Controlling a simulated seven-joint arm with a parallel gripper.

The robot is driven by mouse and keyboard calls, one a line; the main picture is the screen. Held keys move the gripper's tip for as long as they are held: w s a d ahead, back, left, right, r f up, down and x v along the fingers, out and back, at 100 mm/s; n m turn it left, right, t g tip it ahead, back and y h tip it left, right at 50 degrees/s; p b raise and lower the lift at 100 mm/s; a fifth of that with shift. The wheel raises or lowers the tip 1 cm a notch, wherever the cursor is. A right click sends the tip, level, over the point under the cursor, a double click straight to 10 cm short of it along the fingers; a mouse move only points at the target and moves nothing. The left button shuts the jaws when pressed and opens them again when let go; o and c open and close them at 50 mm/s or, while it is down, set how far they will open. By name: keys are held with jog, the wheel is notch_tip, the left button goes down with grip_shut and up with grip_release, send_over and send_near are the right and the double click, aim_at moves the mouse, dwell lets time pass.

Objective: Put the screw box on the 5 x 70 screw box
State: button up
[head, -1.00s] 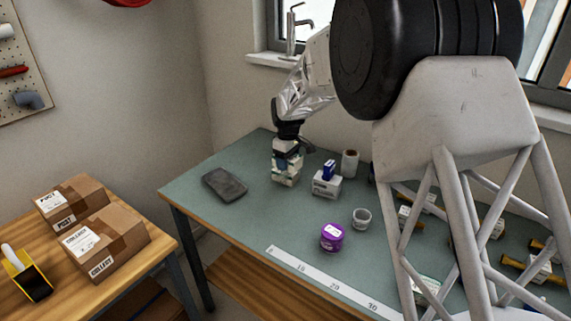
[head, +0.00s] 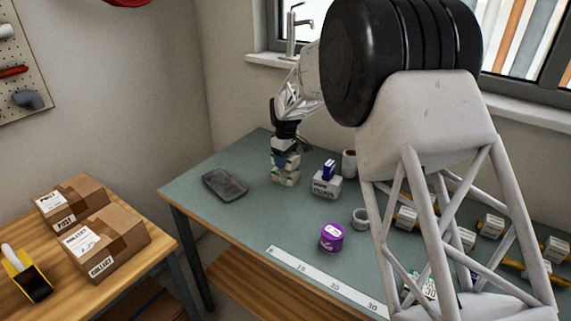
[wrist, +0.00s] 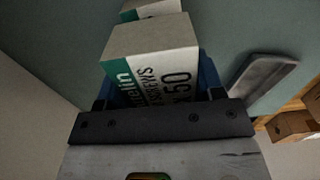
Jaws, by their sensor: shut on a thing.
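My gripper (head: 286,161) is shut on a screw box (wrist: 150,65) with a grey-beige end and a white and teal label showing "50"; its fingers are partly hidden behind the box and the dark bar in the wrist view. Another box (head: 285,179), pale with a similar look, stands on the bench directly below the gripper. It also shows past the held box at the top edge of the wrist view (wrist: 150,9). The lower box's size marking cannot be read. The held box is above it; whether they touch I cannot tell.
On the green bench (head: 270,224), a dark slab (head: 225,184) lies left of the stack. A white box (head: 326,187) with a blue box on it stands to the right. A purple tub (head: 332,237), a small cup (head: 361,218) and a roll (head: 349,162) are near.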

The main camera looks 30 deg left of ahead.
jog(key=shift+f, duration=1.1)
jog(key=shift+f, duration=0.1)
jog(key=o, duration=1.1)
jog(key=shift+o, duration=0.2)
notch_tip(320, 180, up, 12)
jog(key=shift+r, duration=0.1)
